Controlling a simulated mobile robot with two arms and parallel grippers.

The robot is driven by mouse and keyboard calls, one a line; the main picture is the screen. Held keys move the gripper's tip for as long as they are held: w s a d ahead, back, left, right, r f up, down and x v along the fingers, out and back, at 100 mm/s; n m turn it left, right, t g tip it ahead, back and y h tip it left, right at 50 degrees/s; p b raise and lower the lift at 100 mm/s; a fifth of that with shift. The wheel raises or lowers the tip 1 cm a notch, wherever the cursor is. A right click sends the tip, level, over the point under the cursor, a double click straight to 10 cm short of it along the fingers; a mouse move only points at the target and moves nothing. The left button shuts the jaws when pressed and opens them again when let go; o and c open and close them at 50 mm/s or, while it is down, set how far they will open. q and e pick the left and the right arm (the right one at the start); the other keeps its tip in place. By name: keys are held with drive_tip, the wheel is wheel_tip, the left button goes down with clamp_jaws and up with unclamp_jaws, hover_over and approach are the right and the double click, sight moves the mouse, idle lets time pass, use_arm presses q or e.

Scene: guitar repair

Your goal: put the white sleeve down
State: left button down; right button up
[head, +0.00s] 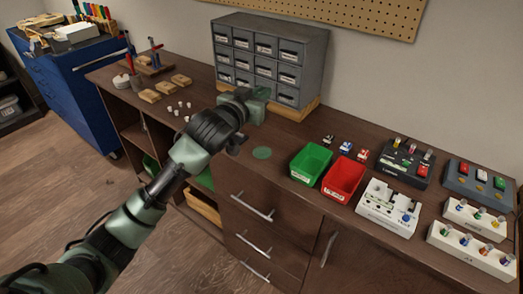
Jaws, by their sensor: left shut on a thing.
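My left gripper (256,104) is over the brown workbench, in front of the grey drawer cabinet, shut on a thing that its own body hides. I take this to be the white sleeve, but I cannot make it out. Several small white pieces (181,108) stand on the bench left of my gripper; I cannot tell exactly what they are. My right gripper is out of view.
The grey drawer cabinet (231,53) stands behind my gripper. A green bin (311,163), a red bin (344,178) and a white fixture (388,207) are to the right. Dark and white holders with coloured parts fill the right end. Wooden blocks (150,96) lie at left.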

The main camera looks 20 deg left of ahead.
sight(261, 152)
use_arm(q)
wheel_tip(261, 152, down, 19)
drive_tip(key=shift+r, duration=0.15)
idle(0.4)
drive_tip(key=c, duration=1.5)
unclamp_jaws()
drive_tip(key=shift+b, duration=0.35)
